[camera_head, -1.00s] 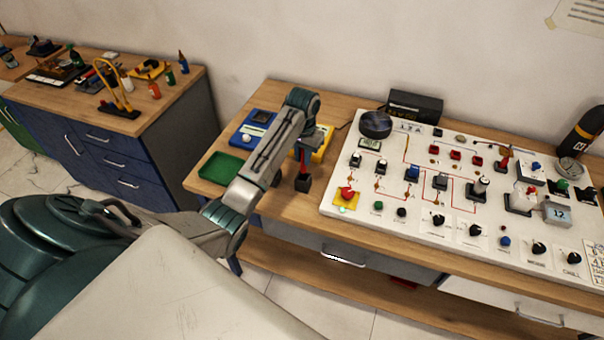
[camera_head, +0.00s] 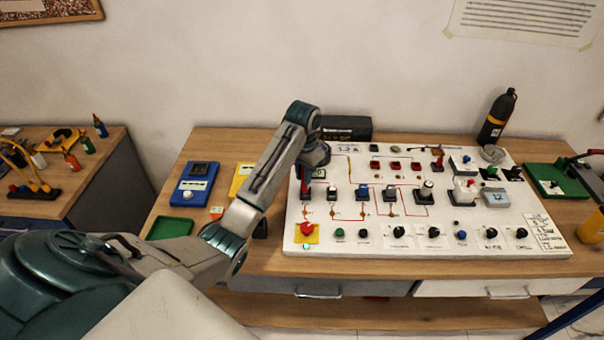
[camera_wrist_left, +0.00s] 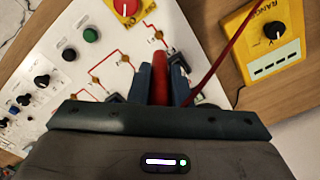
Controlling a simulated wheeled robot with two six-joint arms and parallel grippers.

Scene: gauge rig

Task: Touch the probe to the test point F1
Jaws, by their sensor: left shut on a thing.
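My left gripper (camera_wrist_left: 163,82) is shut on a red probe (camera_wrist_left: 159,64), whose tip points toward the white panel (camera_wrist_left: 100,20). In the head view the gripper (camera_head: 305,184) is over the panel's (camera_head: 420,250) left end, partly hidden by my arm. Several brass test points show on the panel's red lines, one ahead of the probe tip (camera_wrist_left: 158,36) and one beside it (camera_wrist_left: 125,60). Their labels are too small to read, so I cannot tell which is F1. I cannot see the tip touching anything. A red lead (camera_wrist_left: 220,60) runs toward the yellow meter (camera_wrist_left: 272,45).
A red knob on a yellow plate (camera_head: 306,231) is at the panel's front left. Switches and knobs crowd the panel. A blue meter (camera_head: 194,185) and green tray (camera_head: 170,226) lie left. A black box (camera_head: 345,127) and dark bottle (camera_head: 497,118) stand behind.

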